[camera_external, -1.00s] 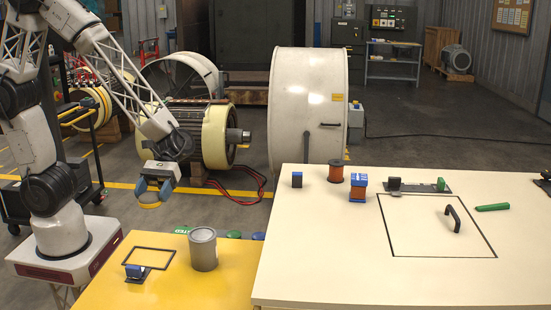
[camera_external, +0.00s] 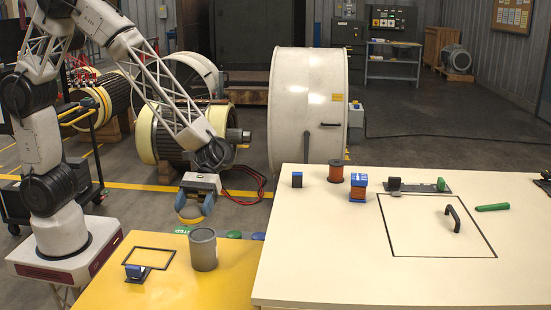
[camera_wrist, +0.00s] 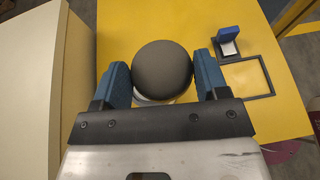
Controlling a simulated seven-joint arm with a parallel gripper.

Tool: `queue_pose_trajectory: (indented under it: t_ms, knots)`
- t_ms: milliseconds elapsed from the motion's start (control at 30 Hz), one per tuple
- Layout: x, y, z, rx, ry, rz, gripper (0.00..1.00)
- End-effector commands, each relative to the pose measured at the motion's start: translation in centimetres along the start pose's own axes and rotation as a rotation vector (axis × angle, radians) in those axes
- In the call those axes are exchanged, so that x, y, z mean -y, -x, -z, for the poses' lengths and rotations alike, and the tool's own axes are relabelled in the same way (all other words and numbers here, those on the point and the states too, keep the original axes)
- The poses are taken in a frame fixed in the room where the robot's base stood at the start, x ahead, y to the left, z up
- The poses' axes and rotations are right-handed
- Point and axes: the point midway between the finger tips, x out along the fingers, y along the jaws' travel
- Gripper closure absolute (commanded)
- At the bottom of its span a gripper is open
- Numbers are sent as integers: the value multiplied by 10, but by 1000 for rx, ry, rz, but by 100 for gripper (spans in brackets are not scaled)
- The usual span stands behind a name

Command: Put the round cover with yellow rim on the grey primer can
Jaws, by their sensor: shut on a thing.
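The round cover with the yellow rim (camera_external: 189,220) is held between the blue fingers of my gripper (camera_external: 194,209). In the wrist view, the cover shows as a dark grey disc (camera_wrist: 162,70) between the fingertips, its yellow rim not visible. The grey primer can (camera_external: 203,251) stands upright on the yellow table, its top looking open. My gripper and the cover are above and slightly left of the can in the external view, apart from it. In the wrist view the cover hides most of what lies below; a pale sliver shows under its near edge.
A black square frame (camera_external: 151,249) and a blue block (camera_external: 135,273) lie on the yellow table (camera_external: 222,284), left of the can. Green and blue round pieces sit at its back edge. The cream table (camera_external: 320,250) on the right holds spools, a handled panel and small parts.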

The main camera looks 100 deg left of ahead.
Motion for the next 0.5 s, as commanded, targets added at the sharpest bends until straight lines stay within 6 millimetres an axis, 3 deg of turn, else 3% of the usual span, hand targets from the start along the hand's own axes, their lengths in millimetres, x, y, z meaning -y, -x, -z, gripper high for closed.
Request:
queue_pose_trajectory:
  t_ms: [200, 500]
  knots:
    - [-22, -5, 0, 0, 0, 1, 60]
    - [-26, -6, 0, 0, -1, 0, 60]
